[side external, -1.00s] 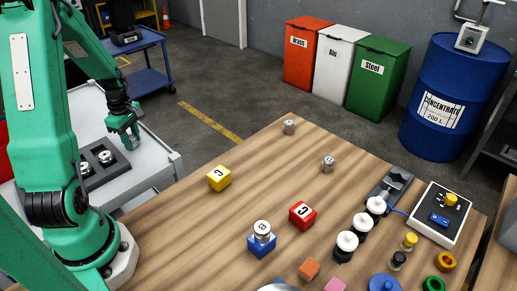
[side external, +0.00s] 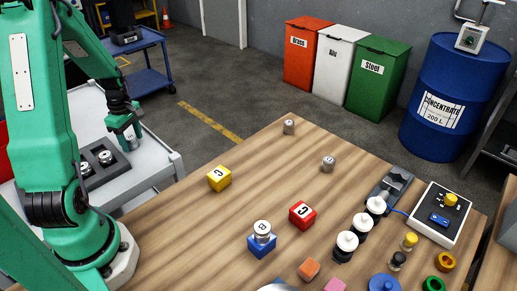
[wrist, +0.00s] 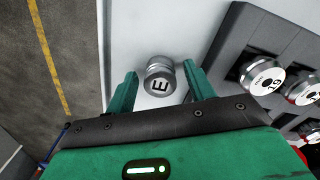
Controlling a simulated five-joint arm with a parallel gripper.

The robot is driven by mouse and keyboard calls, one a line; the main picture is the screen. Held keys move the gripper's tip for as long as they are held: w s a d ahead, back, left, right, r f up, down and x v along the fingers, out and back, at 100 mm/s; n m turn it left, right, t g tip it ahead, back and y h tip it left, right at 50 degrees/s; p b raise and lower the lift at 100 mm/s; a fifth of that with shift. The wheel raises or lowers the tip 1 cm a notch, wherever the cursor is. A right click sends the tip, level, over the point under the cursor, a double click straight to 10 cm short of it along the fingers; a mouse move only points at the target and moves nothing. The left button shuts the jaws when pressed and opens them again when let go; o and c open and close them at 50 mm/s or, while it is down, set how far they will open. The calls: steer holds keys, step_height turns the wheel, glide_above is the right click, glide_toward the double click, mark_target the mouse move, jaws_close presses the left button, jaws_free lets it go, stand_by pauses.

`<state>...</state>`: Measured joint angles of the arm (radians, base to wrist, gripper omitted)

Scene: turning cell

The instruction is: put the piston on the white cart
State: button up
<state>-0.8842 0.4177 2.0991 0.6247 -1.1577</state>
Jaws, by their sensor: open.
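A silver metal piston marked E (wrist: 160,83) stands on the pale top of the white cart (wrist: 150,25), near its edge. My gripper (wrist: 159,71) is open, with one finger on each side of the piston; small gaps show between fingers and piston in the wrist view. In the side view my gripper (side external: 126,133) is low over the white cart (side external: 155,155), and the piston (side external: 132,144) is partly hidden by the fingers.
The wooden table (side external: 190,225) holds a piston on a blue block (side external: 262,243), two more pistons, coloured blocks and a control box (side external: 440,214). A blue trolley (side external: 150,80) stands behind.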

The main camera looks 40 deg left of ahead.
mark_target(131, 137)
step_height(131, 137, up, 12)
stand_by(0.6)
stand_by(0.5)
steer(key=w+d+r+m+t, duration=0.1)
steer(key=d+r+m, duration=0.2)
steer(key=d+m, duration=0.3)
steer(key=d+r+m+t+y, duration=0.1)
steer(key=d+r+m, duration=0.25)
steer(key=d, duration=0.55)
steer(key=w+d+r+m+t, duration=0.1)
steer(key=d+r+m+t, duration=0.15)
steer(key=d+m, duration=0.4)
steer(key=s+d+r+m+t+h, duration=0.1)
steer(key=s+d+m, duration=0.3)
steer(key=d+m, duration=0.3)
steer(key=shift+d, duration=0.7)
